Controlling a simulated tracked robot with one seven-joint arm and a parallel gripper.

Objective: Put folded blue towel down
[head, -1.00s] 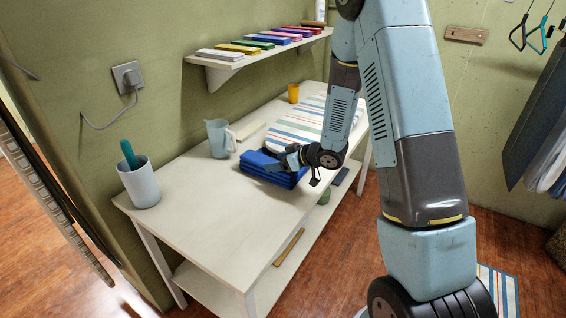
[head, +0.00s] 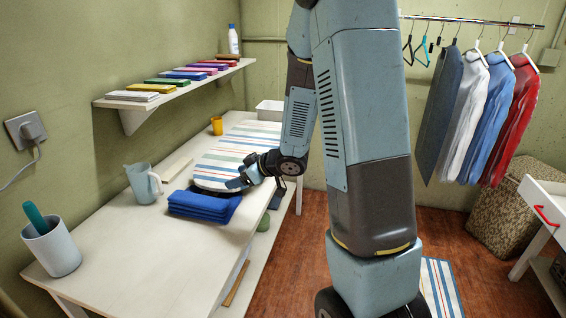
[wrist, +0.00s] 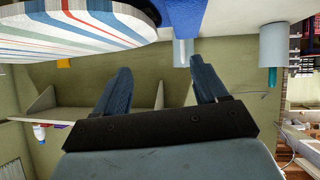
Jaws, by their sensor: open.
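The folded blue towel (head: 203,208) lies flat in a neat stack on the white table (head: 150,250), near its right edge. It also shows as a blue patch at the top of the wrist view (wrist: 182,14). My gripper (head: 236,183) is open and empty, just beyond and to the right of the towel, apart from it. In the wrist view the two fingers of my gripper (wrist: 161,76) are spread with nothing between them.
A striped ironing board (head: 235,160) lies behind the towel. A pitcher (head: 143,184) and a cup with a teal-handled tool (head: 51,250) stand left. A shelf (head: 180,97) holds several folded cloths. The table's front middle is clear.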

